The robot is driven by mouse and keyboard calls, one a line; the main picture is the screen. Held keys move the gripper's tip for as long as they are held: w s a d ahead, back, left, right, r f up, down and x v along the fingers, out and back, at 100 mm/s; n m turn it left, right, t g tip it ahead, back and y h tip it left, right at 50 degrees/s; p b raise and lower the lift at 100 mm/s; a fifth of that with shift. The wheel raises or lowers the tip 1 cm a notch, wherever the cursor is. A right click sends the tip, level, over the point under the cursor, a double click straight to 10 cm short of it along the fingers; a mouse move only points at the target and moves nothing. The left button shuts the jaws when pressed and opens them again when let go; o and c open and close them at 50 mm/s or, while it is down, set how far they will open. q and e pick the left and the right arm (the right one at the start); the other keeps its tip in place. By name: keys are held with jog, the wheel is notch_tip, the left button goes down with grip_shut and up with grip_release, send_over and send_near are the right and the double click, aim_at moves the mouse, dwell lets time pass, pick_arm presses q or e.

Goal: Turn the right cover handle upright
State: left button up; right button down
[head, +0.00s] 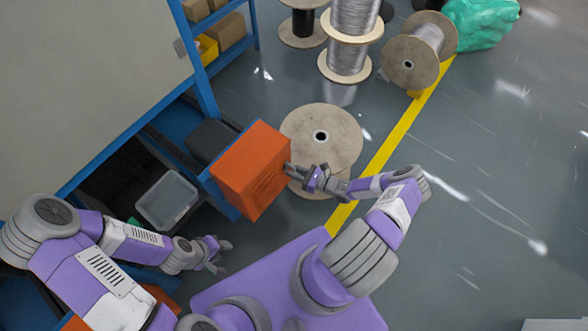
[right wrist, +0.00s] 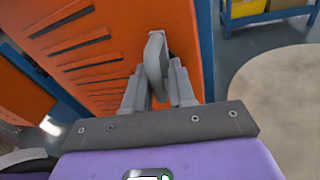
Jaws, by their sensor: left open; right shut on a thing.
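The orange cover (head: 252,172) with slotted vents stands on the blue machine frame in the head view. Its front face also fills much of the right wrist view (right wrist: 120,75). The grey right cover handle (right wrist: 155,62) sits near the right edge of that face. My right gripper (right wrist: 160,95) is shut on the handle, with one finger on each side of it. In the head view my right gripper (head: 292,172) reaches the cover's right side and hides the handle. My left gripper (head: 222,252) is open and empty, to the lower left of the cover.
A grey bin (head: 167,200) stands left of the cover, near my left arm. A large wooden spool (head: 322,135) stands on the floor just behind my right gripper. Wire spools (head: 410,62) stand farther back.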

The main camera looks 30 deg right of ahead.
jog(key=shift+a+n+p, duration=0.2)
jog(key=shift+n+p, duration=0.15)
jog(key=shift+n, duration=0.25)
jog(key=c, duration=1.2)
grip_release()
jog(key=shift+s+d, duration=0.1)
jog(key=shift+d, duration=0.05)
jog(key=p+v, duration=0.1)
jog(key=v, duration=0.6)
jog(key=shift+s, duration=0.15)
